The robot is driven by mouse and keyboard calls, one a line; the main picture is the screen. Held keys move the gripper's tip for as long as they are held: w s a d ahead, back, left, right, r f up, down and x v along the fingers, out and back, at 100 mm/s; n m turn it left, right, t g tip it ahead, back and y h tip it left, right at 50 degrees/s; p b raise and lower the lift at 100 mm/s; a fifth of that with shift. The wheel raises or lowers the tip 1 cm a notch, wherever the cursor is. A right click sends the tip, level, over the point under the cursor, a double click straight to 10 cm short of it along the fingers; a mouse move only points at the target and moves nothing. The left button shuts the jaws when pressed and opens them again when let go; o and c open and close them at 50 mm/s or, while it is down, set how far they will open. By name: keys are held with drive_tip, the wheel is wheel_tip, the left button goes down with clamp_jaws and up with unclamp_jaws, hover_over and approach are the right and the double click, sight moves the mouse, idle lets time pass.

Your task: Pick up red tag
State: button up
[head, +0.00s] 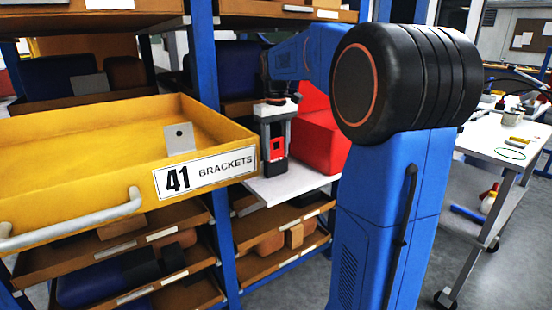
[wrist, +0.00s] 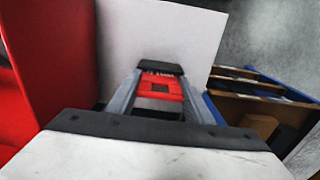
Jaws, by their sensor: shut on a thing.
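The red tag (head: 277,146) is a small red piece with a dark square in its middle. It sits between the fingers of my gripper (head: 274,166), which is shut on it and points down over a white board (head: 295,188). In the wrist view the tag (wrist: 172,86) spans between the two grey fingers, close to the dark fingertips (wrist: 160,67). The fingers hide part of it. I cannot tell whether the tag touches the board.
A red bin (head: 322,140) stands on the board right beside my gripper. A yellow drawer (head: 90,142) labelled 41 BRACKETS juts out at left with a small grey plate (head: 180,139) in it. Blue rack posts (head: 204,80) stand near. A white workbench (head: 497,135) is at right.

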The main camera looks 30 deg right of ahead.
wheel_tip(320, 180, up, 10)
idle(0.6)
idle(0.5)
